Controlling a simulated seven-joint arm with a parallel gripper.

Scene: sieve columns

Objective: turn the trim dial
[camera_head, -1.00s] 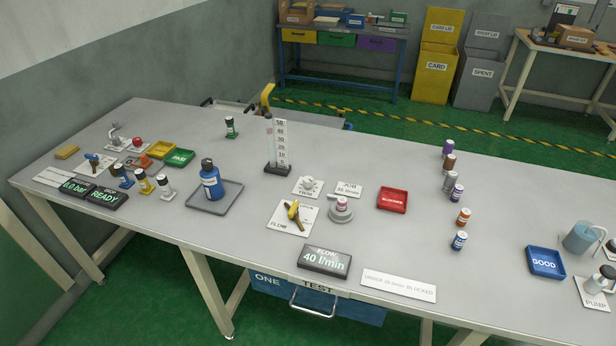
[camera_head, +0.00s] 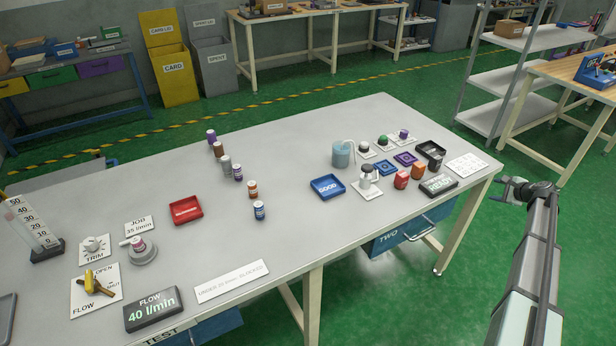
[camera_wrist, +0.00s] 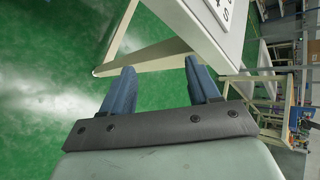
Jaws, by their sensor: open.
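The trim dial (camera_head: 93,244) is a pale knob on a white plate marked TRIM, at the left of the bench in the head view. A flow meter tube (camera_head: 32,226) with a number scale stands just behind and left of it. My gripper (camera_head: 520,186) is far to the right, beyond the bench's right end and well apart from the dial. In the wrist view my gripper (camera_wrist: 160,85) is open and empty, with two blue fingers over green floor. The dial does not show in the wrist view.
A flow lever (camera_head: 97,284) and a grey FLOW display (camera_head: 152,309) lie in front of the dial. A round holder with a column (camera_head: 142,251) sits to its right, with a red tray (camera_head: 186,209) beyond. Several small columns stand mid-bench.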

